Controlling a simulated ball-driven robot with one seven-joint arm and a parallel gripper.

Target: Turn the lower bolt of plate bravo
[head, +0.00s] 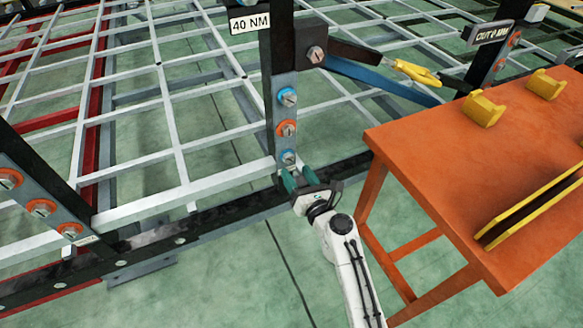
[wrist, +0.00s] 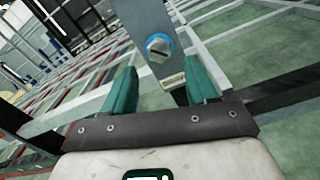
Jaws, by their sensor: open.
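A grey upright plate (head: 275,131) carries three bolts: blue at top, orange in the middle (head: 286,128) and a blue lower bolt (head: 288,158). The name on its small tag (wrist: 173,81) is too blurred to read in the wrist view. My gripper (head: 299,173) is open, its teal fingers just below the lower bolt in the head view. In the wrist view the blue lower bolt (wrist: 159,48), with a dark slot, shows ahead between the fingertips (wrist: 160,72). Nothing is between the fingers; I cannot tell whether they touch the plate.
An orange table (head: 440,150) with yellow holders (head: 483,108) stands close at right. A yellow-handled tool (head: 416,72) is beyond the post. Another grey plate with orange bolts (head: 41,208) is at left. A dark chassis rail (head: 215,213) runs below the plate.

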